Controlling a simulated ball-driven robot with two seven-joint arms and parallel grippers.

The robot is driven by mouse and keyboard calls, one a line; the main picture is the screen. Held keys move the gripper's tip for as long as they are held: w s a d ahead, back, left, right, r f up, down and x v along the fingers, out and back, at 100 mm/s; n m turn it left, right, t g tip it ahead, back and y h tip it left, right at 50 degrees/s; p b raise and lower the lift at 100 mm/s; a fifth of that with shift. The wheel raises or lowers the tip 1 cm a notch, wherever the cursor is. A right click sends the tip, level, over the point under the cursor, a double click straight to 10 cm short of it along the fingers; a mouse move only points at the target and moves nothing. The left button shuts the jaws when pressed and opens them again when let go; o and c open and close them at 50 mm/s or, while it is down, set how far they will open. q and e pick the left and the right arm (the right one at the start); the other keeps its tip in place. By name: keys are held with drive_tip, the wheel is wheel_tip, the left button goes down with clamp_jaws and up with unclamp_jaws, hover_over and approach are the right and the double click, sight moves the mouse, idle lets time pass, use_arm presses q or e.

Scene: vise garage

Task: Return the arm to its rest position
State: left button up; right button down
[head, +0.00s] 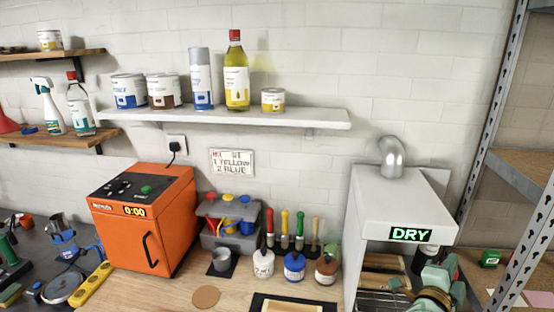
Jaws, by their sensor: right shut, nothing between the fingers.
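My right gripper (436,280) is at the lower right, in front of the white drying box (403,205) with its lit "DRY" sign. Its teal and dark parts cover part of the box's open front, and its fingers are small and hard to make out. It is shut and empty. My left gripper is not in view.
An orange machine (143,222) reading 0:00 stands on the bench, with a grey toolbox (230,228) beside it. Several small bottles and brushes stand mid-bench. A metal shelf post (492,120) rises at right. A wall shelf (230,116) holds cans and bottles.

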drive_tip(key=a+r+n+t+y, duration=0.4)
drive_tip(key=a+n+t+y, duration=0.4)
drive_tip(key=a+n+y, duration=0.5)
drive_tip(key=s+a+f+n+g+y, duration=0.5)
drive_tip(key=a+n, duration=0.3)
drive_tip(key=n, duration=0.5)
drive_tip(key=s+d+f+n+g+h, duration=0.2)
drive_tip(key=s+d+f+g+h, duration=0.15)
drive_tip(key=s, duration=0.45)
drive_tip(key=s+d+f+n+g+h, duration=0.25)
drive_tip(key=s+f+g+h, duration=0.2)
drive_tip(key=s, duration=0.45)
drive_tip(key=s+a+f+g+y+b, duration=0.1)
drive_tip(key=s+f+b, duration=0.15)
drive_tip(key=f, duration=1.05)
drive_tip(key=s+a+f+m+g+y+b, duration=0.15)
drive_tip(key=f+b, duration=0.25)
drive_tip(key=f, duration=0.9)
drive_tip(key=s+a+f+g+y+b, duration=0.1)
drive_tip(key=s+f+g+b, duration=0.15)
drive_tip(key=f, duration=1.05)
drive_tip(key=s+f+m+g+b, duration=0.1)
drive_tip(key=s+f+b, duration=0.4)
drive_tip(key=s+f, duration=1.3)
drive_tip(key=shift+d+f+m+g+y+b, duration=0.3)
drive_tip(key=shift+m+g+y+b, duration=0.15)
drive_tip(key=shift+m, duration=0.15)
